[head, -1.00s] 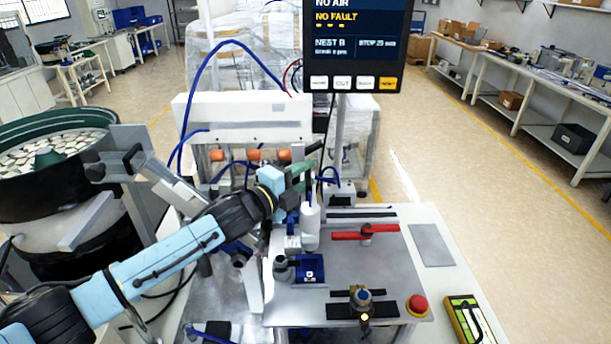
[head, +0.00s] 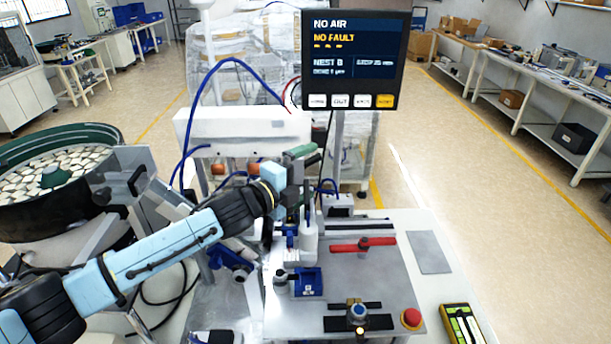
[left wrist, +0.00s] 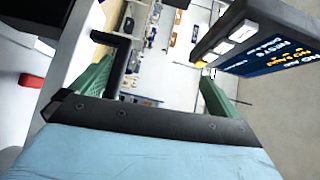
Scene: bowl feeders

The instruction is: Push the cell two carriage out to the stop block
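My left gripper (head: 306,158) is above the back left of the metal plate of the bench station, beside the white cylinder (head: 310,240). In the left wrist view its two green fingers (left wrist: 155,88) stand wide apart with nothing seen between them but background; a black bent bar (left wrist: 118,62) shows near one finger. A blue block with a white mark (head: 308,282) sits at the plate's left side, next to a grey round knob (head: 281,277). I cannot tell for sure which part is the cell two carriage or which is the stop block. My right gripper is not in view.
A screen (head: 355,58) reading "NO AIR" and "NO FAULT" stands behind the plate. A red bar handle (head: 345,245), a red button (head: 411,318) and a yellow-green device (head: 461,326) are to the right. A bowl feeder (head: 55,190) stands left. The plate's right part is mostly clear.

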